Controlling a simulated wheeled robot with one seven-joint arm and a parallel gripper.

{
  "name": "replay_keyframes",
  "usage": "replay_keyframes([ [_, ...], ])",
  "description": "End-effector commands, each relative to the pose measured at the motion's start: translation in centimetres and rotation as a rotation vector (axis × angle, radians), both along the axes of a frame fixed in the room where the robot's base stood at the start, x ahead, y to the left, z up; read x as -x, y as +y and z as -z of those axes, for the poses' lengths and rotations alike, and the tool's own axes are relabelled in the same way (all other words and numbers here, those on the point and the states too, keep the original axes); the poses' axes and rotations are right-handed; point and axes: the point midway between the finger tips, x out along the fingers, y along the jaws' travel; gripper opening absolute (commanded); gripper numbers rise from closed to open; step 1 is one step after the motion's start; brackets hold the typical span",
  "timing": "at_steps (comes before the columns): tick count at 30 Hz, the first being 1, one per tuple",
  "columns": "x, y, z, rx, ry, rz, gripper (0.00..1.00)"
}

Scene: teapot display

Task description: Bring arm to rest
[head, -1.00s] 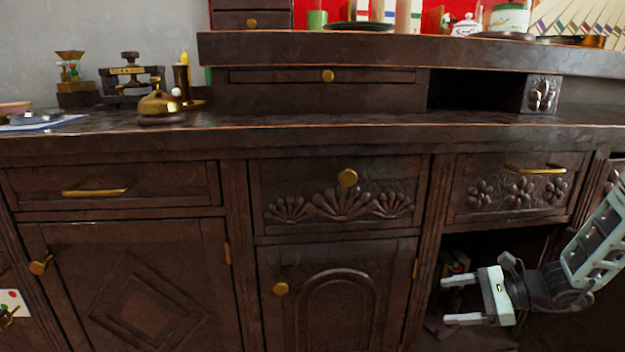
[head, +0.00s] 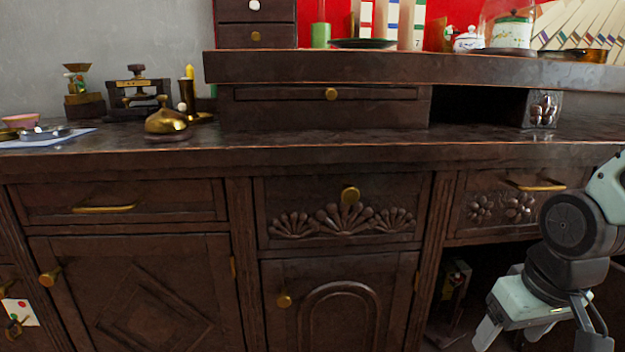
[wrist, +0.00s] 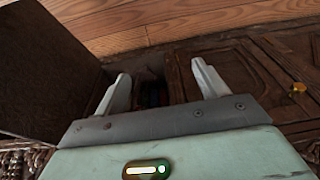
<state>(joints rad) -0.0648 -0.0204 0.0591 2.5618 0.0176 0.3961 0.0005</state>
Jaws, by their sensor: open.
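My gripper (head: 541,338) is at the lower right of the head view, in front of the dark open compartment under the carved drawer. Its fingers point down and are apart, with nothing between them. In the wrist view my gripper (wrist: 160,85) also shows two pale fingers spread apart and empty. Part of my arm covers the right end of the carved drawer (head: 480,208).
The dark wooden cabinet (head: 240,160) fills the view. A brass bell (head: 166,120) stands on its counter at left. A white teapot (head: 467,40) stands on the upper shelf. The wrist view shows wooden floor (wrist: 170,25) beyond the fingers.

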Motion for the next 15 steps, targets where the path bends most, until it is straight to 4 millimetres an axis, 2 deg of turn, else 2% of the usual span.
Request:
replay_keyframes([
  [1, 0.5, 1.4, -2.4, -0.002, 0.009, -0.041, 0.72],
  [5, 2.2, 4.8, -5.8, -0.005, 0.042, -0.147, 0.72],
  [8, 4.1, 7.7, -9.1, -0.001, 0.072, -0.249, 0.72],
  [12, 7.9, 11.7, -14.2, 0.012, 0.122, -0.41, 0.72],
  [15, 11.0, 13.9, -17.6, 0.028, 0.156, -0.525, 0.72],
])
